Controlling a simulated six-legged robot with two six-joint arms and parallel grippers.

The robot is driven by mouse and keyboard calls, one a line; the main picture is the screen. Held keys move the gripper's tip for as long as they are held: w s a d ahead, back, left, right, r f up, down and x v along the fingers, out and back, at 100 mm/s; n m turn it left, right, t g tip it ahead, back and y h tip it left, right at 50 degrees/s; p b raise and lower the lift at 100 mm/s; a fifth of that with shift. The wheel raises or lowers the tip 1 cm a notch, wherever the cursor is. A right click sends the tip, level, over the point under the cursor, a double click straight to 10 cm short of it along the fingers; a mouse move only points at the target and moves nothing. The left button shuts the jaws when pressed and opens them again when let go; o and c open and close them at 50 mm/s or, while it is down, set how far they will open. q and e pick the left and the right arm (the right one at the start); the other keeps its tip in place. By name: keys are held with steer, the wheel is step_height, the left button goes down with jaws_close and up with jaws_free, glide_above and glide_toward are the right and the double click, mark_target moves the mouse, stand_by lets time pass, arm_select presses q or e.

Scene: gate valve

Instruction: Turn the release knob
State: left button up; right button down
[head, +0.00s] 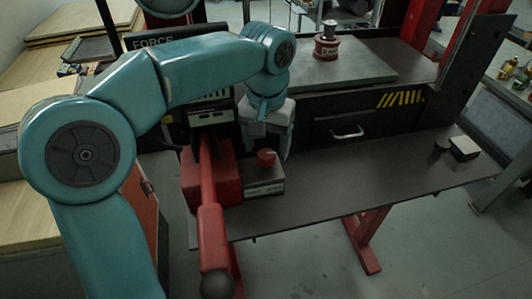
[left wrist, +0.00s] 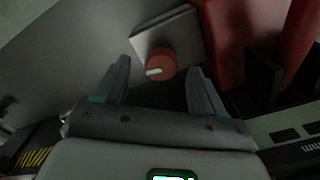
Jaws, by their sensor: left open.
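The release knob (head: 266,157) is a small red round knob on top of a grey block (head: 264,182) beside a red housing. My left gripper (head: 270,140) hangs pointing down just above and behind the knob in the head view. In the left wrist view, the open fingers (left wrist: 159,68) stand either side of the red knob (left wrist: 161,64), which has a white mark on its side. Gaps show between the knob and both fingers. I cannot tell whether the fingertips are level with it or still above it. My right gripper is not in view.
A red lever arm (head: 211,235) with a dark ball end reaches forward from the red housing (head: 208,182). The dark bench top (head: 360,172) is mostly clear to the right. A red and silver weight (head: 326,45) stands on the grey plate behind. A drawer handle (head: 347,133) protrudes below it.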

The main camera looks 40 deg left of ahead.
mark_target(266, 157)
arm_select(q)
steer(key=f, duration=0.2)
steer(key=shift+w+a+f, duration=0.15)
steer(key=shift+a+f, duration=0.05)
steer(key=shift+f, duration=0.15)
steer(key=shift+d, duration=0.1)
steer(key=c, duration=1.1)
steer(key=shift+n, duration=0.8)
steer(key=shift+o, duration=0.2)
steer(key=o, duration=1.1)
steer(key=shift+c, duration=0.2)
